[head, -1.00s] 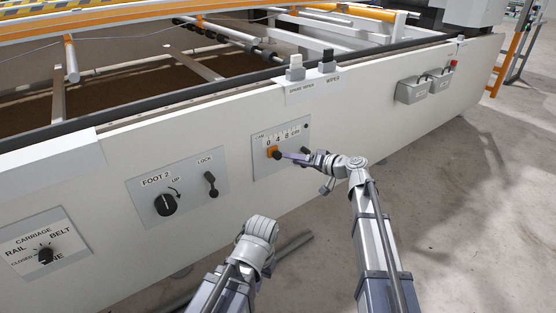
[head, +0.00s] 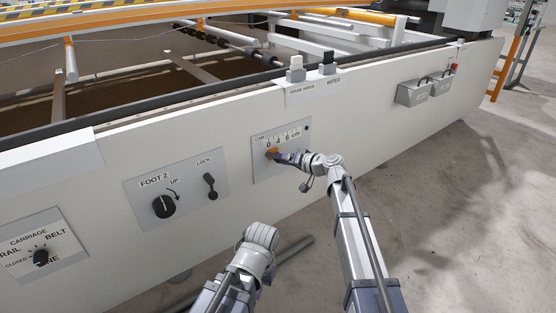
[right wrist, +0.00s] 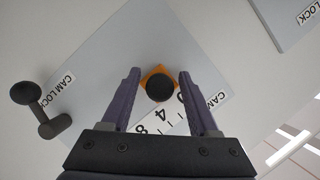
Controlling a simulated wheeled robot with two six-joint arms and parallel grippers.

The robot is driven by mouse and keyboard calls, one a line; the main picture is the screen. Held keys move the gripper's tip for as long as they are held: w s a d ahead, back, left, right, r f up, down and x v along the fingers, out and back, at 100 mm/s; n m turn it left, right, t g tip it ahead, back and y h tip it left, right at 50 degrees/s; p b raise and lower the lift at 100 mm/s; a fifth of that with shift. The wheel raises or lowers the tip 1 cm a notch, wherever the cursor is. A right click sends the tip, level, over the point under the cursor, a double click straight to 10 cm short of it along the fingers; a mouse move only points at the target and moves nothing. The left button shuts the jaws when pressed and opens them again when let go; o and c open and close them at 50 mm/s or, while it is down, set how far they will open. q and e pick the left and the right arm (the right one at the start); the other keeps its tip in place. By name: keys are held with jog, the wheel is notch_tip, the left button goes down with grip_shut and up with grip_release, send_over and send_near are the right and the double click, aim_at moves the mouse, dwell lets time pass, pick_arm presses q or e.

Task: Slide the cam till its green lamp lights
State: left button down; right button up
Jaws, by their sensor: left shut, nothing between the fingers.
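The cam is a black round knob (right wrist: 160,88) on an orange base in the right wrist view. In the head view its orange part (head: 271,153) sits under the 0 end of the scale on the grey cam panel (head: 262,171). My right gripper (right wrist: 159,73) is open, its purple fingers either side of the knob with gaps showing. It also reaches the panel in the head view (head: 277,157). A small dark round spot (head: 307,128) at the panel's upper right shows no green. My left gripper (head: 262,236) is shut and empty, low in front of the machine.
A black lever (right wrist: 40,109) by a CAM LOCK label stands left in the right wrist view. Left of the cam panel are the FOOT 2 dial (head: 164,206), LOCK lever (head: 210,186) and CARRIAGE dial (head: 41,257). Floor at right is clear.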

jog(key=c, duration=0.9)
jog(key=shift+w, duration=0.1)
grip_shut()
jog(key=shift+w, duration=0.2)
